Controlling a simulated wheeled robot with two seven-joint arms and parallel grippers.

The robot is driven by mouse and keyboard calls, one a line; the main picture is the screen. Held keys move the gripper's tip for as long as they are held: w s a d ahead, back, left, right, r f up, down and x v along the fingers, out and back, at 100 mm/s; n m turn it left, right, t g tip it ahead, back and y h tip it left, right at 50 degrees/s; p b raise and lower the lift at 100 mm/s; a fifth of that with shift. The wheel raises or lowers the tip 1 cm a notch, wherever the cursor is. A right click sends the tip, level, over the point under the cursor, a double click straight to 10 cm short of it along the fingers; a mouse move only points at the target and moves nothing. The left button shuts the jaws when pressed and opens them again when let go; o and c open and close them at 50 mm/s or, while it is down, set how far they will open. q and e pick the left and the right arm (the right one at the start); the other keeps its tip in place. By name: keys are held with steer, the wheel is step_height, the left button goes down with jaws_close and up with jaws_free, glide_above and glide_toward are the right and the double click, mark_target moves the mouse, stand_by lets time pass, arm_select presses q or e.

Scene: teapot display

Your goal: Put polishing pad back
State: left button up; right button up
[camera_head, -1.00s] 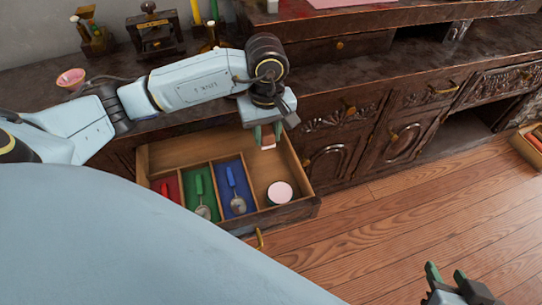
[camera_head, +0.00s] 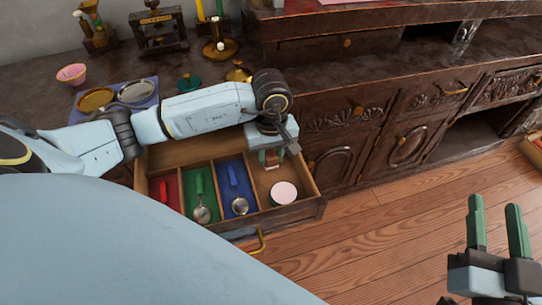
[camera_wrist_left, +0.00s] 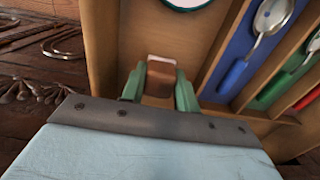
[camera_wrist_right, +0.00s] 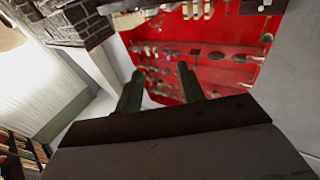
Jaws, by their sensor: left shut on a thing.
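My left gripper (camera_head: 272,158) is over the right-hand wooden compartment of the open drawer (camera_head: 228,230). It is shut on the polishing pad (camera_head: 271,164), a small block with a brown body and a pale end. The pad also shows between the fingers in the left wrist view (camera_wrist_left: 160,77). The same compartment holds a round pink-topped tin (camera_head: 283,193), nearer the drawer's front than the pad. Whether the pad touches the compartment floor I cannot tell. My right gripper (camera_head: 497,228) is open and empty over the floor at the lower right.
The red, green (camera_head: 199,195) and blue (camera_head: 236,190) compartments hold handled tools with spoon-like ends. On the counter stand a pink bowl (camera_head: 71,75), shallow dishes on a blue mat (camera_head: 148,103), and brass pieces. Carved cabinet doors (camera_head: 405,140) flank the drawer on the right.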

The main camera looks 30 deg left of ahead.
mark_target(271, 155)
arm_select(q)
steer(key=shift+f, duration=0.1)
arm_select(e)
steer(key=shift+r, duration=0.3)
arm_select(q)
steer(key=o, duration=0.9)
arm_select(e)
steer(key=shift+s+r+t, duration=0.15)
steer(key=shift+r+t, duration=0.15)
steer(key=shift+t, duration=0.1)
arm_select(q)
step_height(271, 155, up, 6)
steer(key=shift+f+p, duration=0.15)
steer(key=shift+p, duration=1.1)
steer(key=shift+r+p, duration=1.1)
steer(key=shift+r, duration=2.15)
arm_select(e)
steer(key=s+d+f+g+h, duration=0.2)
steer(key=s+f+g, duration=0.2)
steer(key=f+g, duration=0.2)
steer(key=s+d+f+g+h, duration=0.2)
steer(key=f+g, duration=0.4)
steer(key=f, duration=0.4)
steer(key=shift+s+d+f+m+g, duration=0.25)
steer(key=shift+s+d+m+g, duration=0.15)
steer(key=shift+s+d, duration=0.65)
